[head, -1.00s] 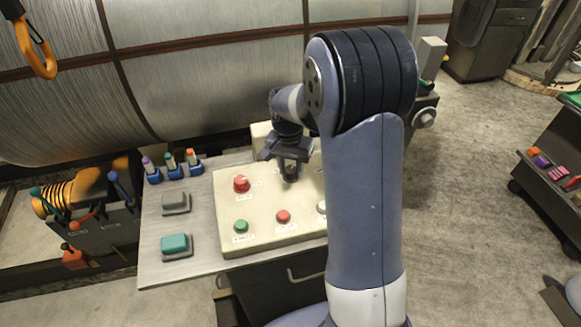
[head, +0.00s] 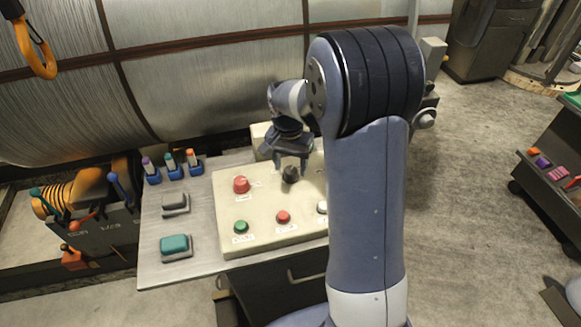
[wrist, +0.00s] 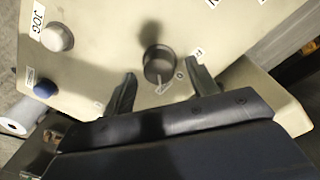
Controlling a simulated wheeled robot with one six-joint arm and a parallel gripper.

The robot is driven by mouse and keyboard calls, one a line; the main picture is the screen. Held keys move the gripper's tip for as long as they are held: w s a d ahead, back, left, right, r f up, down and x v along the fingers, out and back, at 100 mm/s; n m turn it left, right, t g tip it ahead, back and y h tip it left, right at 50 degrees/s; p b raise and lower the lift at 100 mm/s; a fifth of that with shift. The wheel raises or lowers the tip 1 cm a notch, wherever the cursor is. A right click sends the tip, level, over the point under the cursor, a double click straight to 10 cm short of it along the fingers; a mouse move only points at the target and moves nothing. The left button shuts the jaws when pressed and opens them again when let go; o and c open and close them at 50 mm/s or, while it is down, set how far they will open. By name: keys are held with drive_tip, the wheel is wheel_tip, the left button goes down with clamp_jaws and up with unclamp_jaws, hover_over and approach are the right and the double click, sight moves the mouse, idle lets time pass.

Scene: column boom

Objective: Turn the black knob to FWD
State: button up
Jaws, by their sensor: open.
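The black knob (head: 290,174) is on the upper part of the cream control panel (head: 262,208). In the wrist view the round knob (wrist: 158,64) has a pale pointer mark near its lower edge, and small labels sit around it, too small to read surely. My gripper (head: 291,168) hangs over the knob in the head view. In the wrist view its two dark fingers are apart, one on each side of the knob's lower edge, with clear gaps; my gripper (wrist: 160,80) holds nothing. Whether the fingertips reach down to knob height is unclear.
The panel also bears a red mushroom button (head: 241,184), a green button (head: 241,227) and a flat red button (head: 283,217). A white button labelled JOG (wrist: 57,37) and a blue one (wrist: 45,88) show in the wrist view. My arm hides the panel's right side.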

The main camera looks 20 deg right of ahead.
sight(289, 169)
wheel_tip(289, 169, up, 9)
drive_tip(key=shift+a+r, duration=0.15)
drive_tip(key=shift+r, duration=0.05)
drive_tip(key=shift+w, duration=0.1)
drive_tip(key=f, duration=1)
drive_tip(key=shift+d+f, duration=0.2)
drive_tip(key=shift+f, duration=0.15)
drive_tip(key=shift+f+n, duration=0.1)
drive_tip(key=shift+n, duration=0.2)
